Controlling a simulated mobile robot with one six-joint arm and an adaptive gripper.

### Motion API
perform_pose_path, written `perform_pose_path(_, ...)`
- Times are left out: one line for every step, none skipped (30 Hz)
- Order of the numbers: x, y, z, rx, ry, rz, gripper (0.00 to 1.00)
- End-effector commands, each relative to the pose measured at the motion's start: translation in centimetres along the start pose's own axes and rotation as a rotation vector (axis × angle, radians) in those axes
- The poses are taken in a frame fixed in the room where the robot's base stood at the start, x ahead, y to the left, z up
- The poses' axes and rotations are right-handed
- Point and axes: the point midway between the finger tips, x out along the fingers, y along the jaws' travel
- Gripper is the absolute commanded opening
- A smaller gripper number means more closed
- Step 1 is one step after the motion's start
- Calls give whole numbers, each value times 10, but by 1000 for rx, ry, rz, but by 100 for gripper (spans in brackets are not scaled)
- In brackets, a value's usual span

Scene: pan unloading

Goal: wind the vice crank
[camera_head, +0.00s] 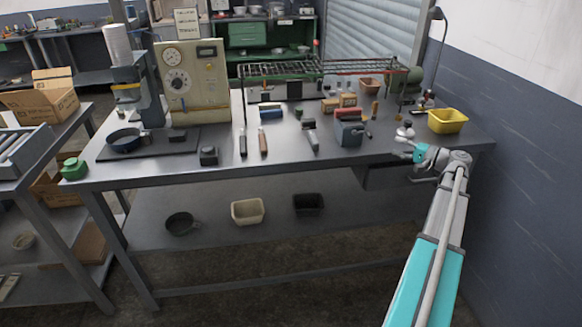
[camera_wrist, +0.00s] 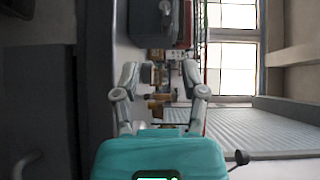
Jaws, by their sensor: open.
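The vice (camera_head: 348,130) is a small blue-grey block with a red top, standing on the right half of the steel workbench. A short dark part, perhaps its crank, shows at its right side; it is too small to tell. In the wrist view, turned sideways, the vice (camera_wrist: 148,22) shows at the top, beyond my fingertips. My gripper (camera_head: 402,149) is at the bench's front right edge, to the right of the vice and apart from it. In the wrist view my gripper (camera_wrist: 160,80) has its two fingers spread, with nothing held between them.
The workbench (camera_head: 290,170) holds a yellow bin (camera_head: 447,121) at the right, a wire rack (camera_head: 320,67) behind the vice, and hand tools in front. A wall stands close on the right. The front middle of the bench is fairly clear.

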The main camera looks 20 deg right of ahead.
Motion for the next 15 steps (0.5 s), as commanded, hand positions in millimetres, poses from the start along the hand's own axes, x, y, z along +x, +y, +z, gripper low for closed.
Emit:
perform_pose_path(-7, 0, 0, 0, 3, 0, 55)
perform_pose_path(-10, 0, 0, 0, 3, 0, 55)
perform_pose_path(-14, 0, 0, 0, 2, 0, 55)
perform_pose_path(-17, 0, 0, 0, 2, 0, 55)
perform_pose_path(-20, 0, 0, 0, 1, 0, 55)
perform_pose_path(-24, 0, 0, 0, 1, 0, 55)
perform_pose_path(-27, 0, 0, 0, 2, 0, 55)
perform_pose_path(-30, 0, 0, 0, 2, 0, 55)
perform_pose_path(-29, -1, 2, 0, -2, 4, 55)
perform_pose_path(-25, -2, 4, 0, -8, 9, 55)
perform_pose_path(-22, -2, 6, 1, -12, 14, 55)
perform_pose_path(-18, -3, 8, 1, -18, 21, 55)
perform_pose_path(-15, -3, 10, 1, -22, 27, 55)
perform_pose_path(-12, -3, 12, 1, -26, 33, 55)
perform_pose_path(-8, -3, 14, 2, -32, 41, 55)
